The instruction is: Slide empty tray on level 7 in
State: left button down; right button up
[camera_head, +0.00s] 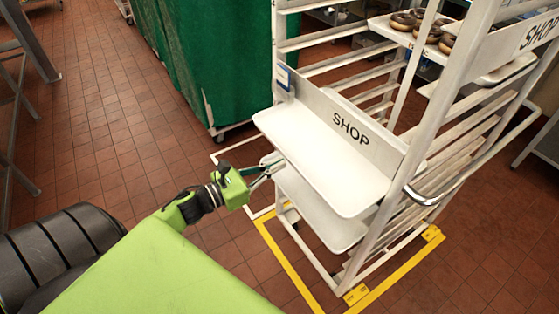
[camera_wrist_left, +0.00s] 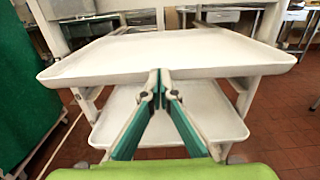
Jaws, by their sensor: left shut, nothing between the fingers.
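A white rack (camera_head: 446,100) marked SHOP stands on the right in the head view. An empty white tray (camera_head: 318,157) sticks out of its front, below the SHOP panel; it also shows in the left wrist view (camera_wrist_left: 165,52). A second empty white tray (camera_head: 322,217) sticks out below it and shows in the left wrist view (camera_wrist_left: 205,105). No level numbers can be read. My left gripper (camera_head: 277,161) is shut and empty, its fingertips at the near edge of the upper tray; I cannot tell if they touch. It also shows in the left wrist view (camera_wrist_left: 160,77).
A tray with doughnuts (camera_head: 410,35) sits higher in the rack. Yellow floor marking (camera_head: 285,268) surrounds the rack's foot. A green covered rack (camera_head: 205,60) stands behind on the left. The tiled floor on the left is clear.

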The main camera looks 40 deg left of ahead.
aim_at(314, 151)
pick_arm(q)
jog(key=shift+w+d, duration=0.15)
jog(key=shift+w, duration=0.35)
pick_arm(e)
jog(key=shift+a+r, duration=0.15)
jog(key=shift+a, duration=0.4)
jog(key=shift+w, duration=0.1)
